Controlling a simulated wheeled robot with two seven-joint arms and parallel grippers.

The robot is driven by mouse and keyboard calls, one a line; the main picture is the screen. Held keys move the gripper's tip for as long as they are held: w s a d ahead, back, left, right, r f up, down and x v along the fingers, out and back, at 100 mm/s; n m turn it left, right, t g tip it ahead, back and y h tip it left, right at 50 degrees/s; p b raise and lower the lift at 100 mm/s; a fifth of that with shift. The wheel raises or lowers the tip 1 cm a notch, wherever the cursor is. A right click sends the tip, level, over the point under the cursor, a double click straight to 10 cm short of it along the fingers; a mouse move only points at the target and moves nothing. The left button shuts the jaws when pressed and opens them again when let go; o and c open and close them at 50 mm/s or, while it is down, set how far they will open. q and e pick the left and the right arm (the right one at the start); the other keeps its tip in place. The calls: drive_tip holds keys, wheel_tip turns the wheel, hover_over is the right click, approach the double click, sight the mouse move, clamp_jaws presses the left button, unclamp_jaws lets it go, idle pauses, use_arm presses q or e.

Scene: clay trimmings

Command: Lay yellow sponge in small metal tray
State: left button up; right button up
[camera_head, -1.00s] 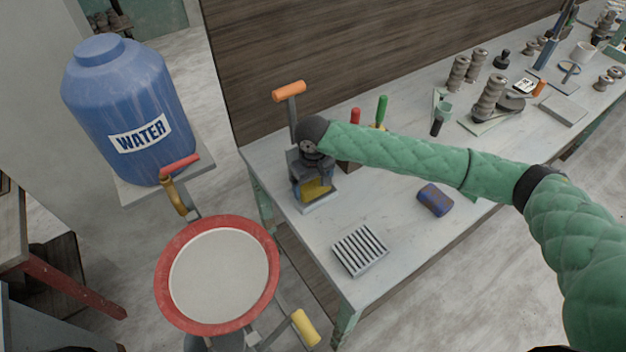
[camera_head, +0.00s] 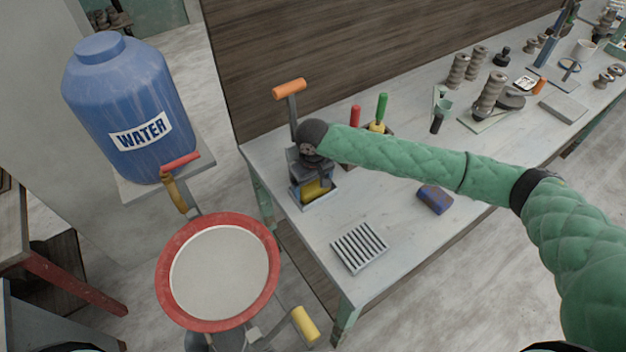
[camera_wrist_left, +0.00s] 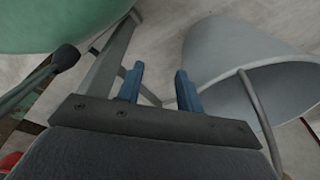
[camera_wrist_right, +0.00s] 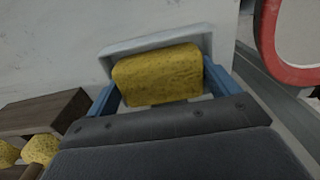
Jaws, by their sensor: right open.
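The yellow sponge (camera_wrist_right: 157,76) lies in the small metal tray (camera_wrist_right: 150,42), between the fingers of my right gripper (camera_wrist_right: 162,90). These blue fingers stand apart on either side of it, with a narrow gap at the right. The sponge (camera_head: 317,190) and tray (camera_head: 322,203) show in the head view at the table's left end, partly hidden by my right gripper (camera_head: 313,180) above them. How flat the sponge rests is hard to tell. My left gripper (camera_wrist_left: 158,88) is open and empty, over the floor in the left wrist view.
A ribbed grey block (camera_head: 359,247) and a blue-brown sponge (camera_head: 435,199) lie on the table. A wooden box (camera_wrist_right: 45,112) with yellow sponges stands close to my right gripper. An orange-handled lever (camera_head: 291,100) rises behind the tray. A red-rimmed wheel (camera_head: 218,272) stands left of the table.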

wheel_tip(320, 180, up, 7)
drive_tip(key=p, duration=0.6)
use_arm(q)
drive_tip(key=s+a+g+p, duration=0.1)
drive_tip(key=s+a, duration=0.1)
drive_tip(key=s, duration=1.3)
drive_tip(key=shift+s+a+f, duration=0.15)
drive_tip(key=shift+s+a, duration=0.1)
drive_tip(key=shift+a, duration=0.15)
use_arm(e)
drive_tip(key=shift+r, duration=0.4)
